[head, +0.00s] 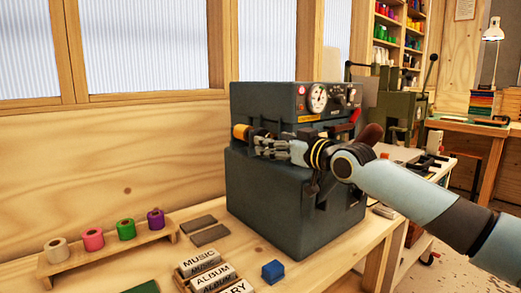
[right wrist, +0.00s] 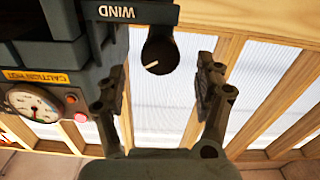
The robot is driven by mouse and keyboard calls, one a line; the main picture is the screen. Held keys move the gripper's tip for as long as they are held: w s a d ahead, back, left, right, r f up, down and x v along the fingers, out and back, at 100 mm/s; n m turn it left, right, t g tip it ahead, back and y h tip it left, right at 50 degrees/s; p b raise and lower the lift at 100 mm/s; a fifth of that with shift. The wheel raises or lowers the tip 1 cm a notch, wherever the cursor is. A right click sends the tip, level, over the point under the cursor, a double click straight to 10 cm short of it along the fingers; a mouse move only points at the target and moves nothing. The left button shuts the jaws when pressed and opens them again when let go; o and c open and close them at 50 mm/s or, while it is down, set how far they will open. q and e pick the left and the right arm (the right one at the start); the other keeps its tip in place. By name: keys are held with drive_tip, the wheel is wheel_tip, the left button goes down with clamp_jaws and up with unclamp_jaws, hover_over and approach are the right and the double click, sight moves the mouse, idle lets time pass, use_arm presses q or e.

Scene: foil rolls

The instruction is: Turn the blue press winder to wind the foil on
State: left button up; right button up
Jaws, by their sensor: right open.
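The blue press (head: 275,205) is a dark blue-grey machine on the wooden bench; its side also shows in the right wrist view (right wrist: 60,60). Its winder (right wrist: 160,52) is a round black knob with a white mark, beside a label reading WIND. My right gripper (head: 262,146) reaches across the front of the press from the right. In the right wrist view its fingers (right wrist: 160,85) are open and apart, with the knob showing between and just beyond the tips. I see no contact with it. A gold foil roll (head: 240,132) sits at the press's left side. My left gripper is out of view.
Several foil rolls, including a pink one (head: 93,239), stand on a wooden rack (head: 110,262) at the left. Lettered blocks (head: 212,275) and a small blue block (head: 272,271) lie in front of the press. A green press (head: 398,108) stands behind at the right.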

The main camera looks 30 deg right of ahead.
use_arm(q)
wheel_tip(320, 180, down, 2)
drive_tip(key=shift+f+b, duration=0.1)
drive_tip(key=shift+b, duration=0.5)
use_arm(e)
drive_tip(key=w, duration=0.6)
drive_tip(key=shift+a, duration=0.25)
drive_tip(key=c, duration=1.2)
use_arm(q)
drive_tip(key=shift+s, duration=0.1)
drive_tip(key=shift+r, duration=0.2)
use_arm(e)
drive_tip(key=shift+m, duration=0.4)
drive_tip(key=m+p, duration=0.2)
drive_tip(key=m, duration=0.3)
drive_tip(key=shift+r+m, duration=0.1)
drive_tip(key=shift+m, duration=0.2)
drive_tip(key=m+p, duration=0.1)
drive_tip(key=m, duration=0.3)
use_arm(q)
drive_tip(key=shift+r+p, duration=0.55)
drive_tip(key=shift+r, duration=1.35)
use_arm(e)
drive_tip(key=shift+s+d+m, duration=0.1)
drive_tip(key=shift+s+m, duration=0.05)
drive_tip(key=shift+m, duration=1.05)
